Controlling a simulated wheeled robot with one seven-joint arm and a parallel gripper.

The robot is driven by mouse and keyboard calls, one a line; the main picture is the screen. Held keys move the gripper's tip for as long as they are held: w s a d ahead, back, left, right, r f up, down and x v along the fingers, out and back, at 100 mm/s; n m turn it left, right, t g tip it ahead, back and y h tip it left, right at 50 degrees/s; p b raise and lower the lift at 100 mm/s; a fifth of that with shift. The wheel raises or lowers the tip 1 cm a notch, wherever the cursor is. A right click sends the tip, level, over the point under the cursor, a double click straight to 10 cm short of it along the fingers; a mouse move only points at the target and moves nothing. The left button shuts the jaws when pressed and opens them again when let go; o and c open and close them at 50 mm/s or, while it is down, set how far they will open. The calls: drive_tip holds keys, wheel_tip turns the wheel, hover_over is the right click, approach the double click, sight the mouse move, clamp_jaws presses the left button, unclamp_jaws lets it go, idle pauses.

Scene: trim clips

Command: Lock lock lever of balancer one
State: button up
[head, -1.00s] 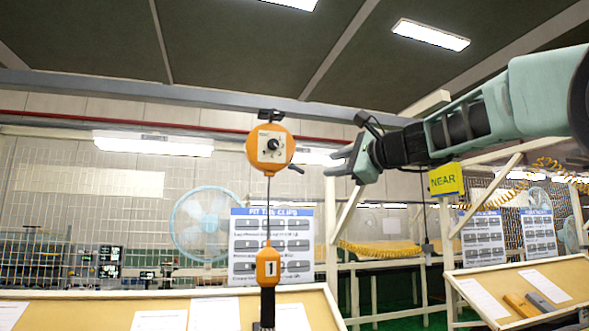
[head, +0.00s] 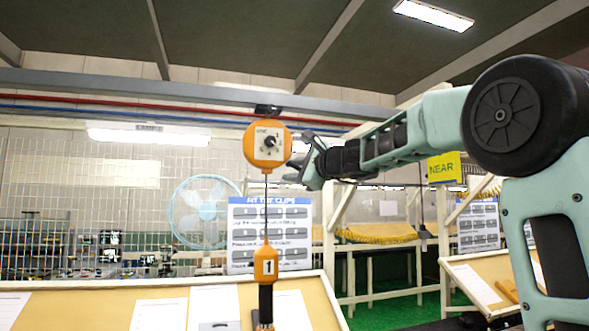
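Balancer one (head: 267,144) is a round orange housing with a pale square face plate and a dark centre knob, hanging from the overhead rail. A cable drops from it to an orange block (head: 265,267) marked 1, with a black handle (head: 266,303) below. My gripper (head: 297,160) is just right of the housing, its fingers spread apart above and below, tips near the housing's right edge. The dark lock lever at the housing's lower right is not clear now; it is behind or between the fingers. I cannot tell whether anything touches.
A grey overhead rail (head: 180,88) runs across the top. A clip poster (head: 270,234) and a light blue fan (head: 203,212) stand behind the balancer. A tan slanted board (head: 110,310) with papers is below. A yellow NEAR sign (head: 444,168) hangs behind my arm.

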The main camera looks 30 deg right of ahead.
clamp_jaws()
drive_tip(key=shift+r+n+g+p, duration=0.25)
drive_tip(key=shift+n+p, duration=0.2)
drive_tip(key=shift+n, duration=0.25)
drive_tip(key=shift+d+n+g, duration=0.1)
drive_tip(key=shift+n+g, duration=0.15)
drive_tip(key=shift+n, duration=0.25)
unclamp_jaws()
drive_tip(key=s+d+r+b, duration=0.1)
drive_tip(key=s+b, duration=0.5)
drive_tip(key=s, duration=1.1)
drive_tip(key=shift+d+r, duration=0.25)
drive_tip(key=shift+d, duration=0.45)
drive_tip(key=shift+s, duration=0.1)
